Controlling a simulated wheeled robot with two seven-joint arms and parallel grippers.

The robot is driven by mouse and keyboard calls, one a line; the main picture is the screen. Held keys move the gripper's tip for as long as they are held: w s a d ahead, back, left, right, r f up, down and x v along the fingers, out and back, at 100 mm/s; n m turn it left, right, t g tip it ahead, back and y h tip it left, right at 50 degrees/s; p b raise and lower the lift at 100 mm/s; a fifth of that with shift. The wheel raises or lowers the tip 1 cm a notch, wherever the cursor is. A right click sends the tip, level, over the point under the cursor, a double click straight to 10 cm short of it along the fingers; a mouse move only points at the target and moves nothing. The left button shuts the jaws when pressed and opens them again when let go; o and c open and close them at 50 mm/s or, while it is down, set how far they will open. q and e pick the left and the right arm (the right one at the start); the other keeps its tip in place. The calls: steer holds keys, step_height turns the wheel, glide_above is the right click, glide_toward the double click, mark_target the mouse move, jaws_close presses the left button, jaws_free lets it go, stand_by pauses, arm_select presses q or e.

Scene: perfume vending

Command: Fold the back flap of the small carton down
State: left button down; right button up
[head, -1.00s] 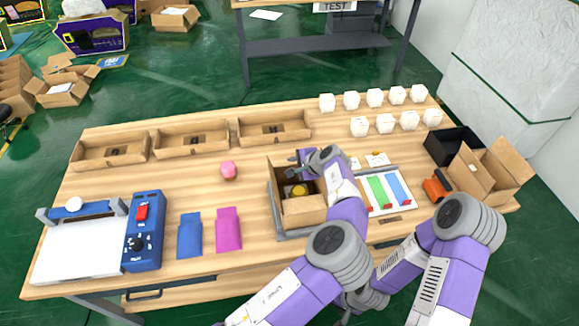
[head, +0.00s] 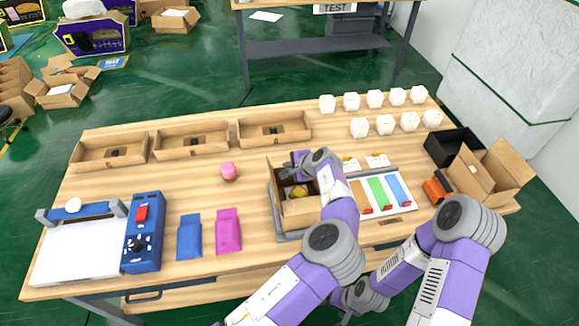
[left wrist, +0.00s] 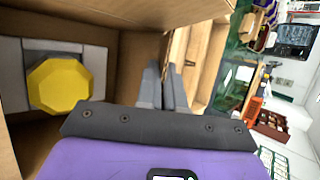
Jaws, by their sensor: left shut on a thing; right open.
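The small carton (head: 299,208) stands open on the work table, a yellow faceted object (head: 298,192) inside it. The yellow object also shows in the left wrist view (left wrist: 60,84), seated in a grey insert (left wrist: 97,58). My left gripper (head: 294,163) is at the carton's back edge, shut on what looks like the back flap, which its fingers mostly hide. In the left wrist view its grey fingers (left wrist: 164,88) are close together beside the brown carton wall (left wrist: 141,66). My right arm is at the lower right; its fingers are out of sight.
A tray with coloured strips (head: 381,190) lies right of the carton. Open brown boxes (head: 191,140) line the back left. A black box (head: 454,146) and another open carton (head: 490,172) stand at the right. A pink object (head: 228,171) stands left of the carton.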

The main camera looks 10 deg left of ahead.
arm_select(q)
steer(key=shift+s+d+f+n+t+y+b, duration=0.2)
steer(key=shift+t+b, duration=0.3)
steer(key=shift+b, duration=0.65)
steer(key=shift+s+a+f+n+t+y+b, duration=0.15)
steer(key=shift+f+t+y+b, duration=0.3)
steer(key=shift+b, duration=0.75)
steer(key=shift+s+d+f+n+t+y+b, duration=0.15)
steer(key=shift+t+b, duration=0.4)
steer(key=shift+b, duration=0.6)
steer(key=shift+a+r+b, duration=0.1)
steer(key=shift+r+b, duration=0.05)
steer(key=shift+b, duration=0.25)
steer(key=shift+t, duration=0.3)
steer(key=shift+w+r, duration=0.1)
steer(key=c, duration=1.3)
jaws_free()
steer(key=shift+c, duration=0.2)
step_height(320, 180, up, 10)
steer(key=shift+p, duration=0.95)
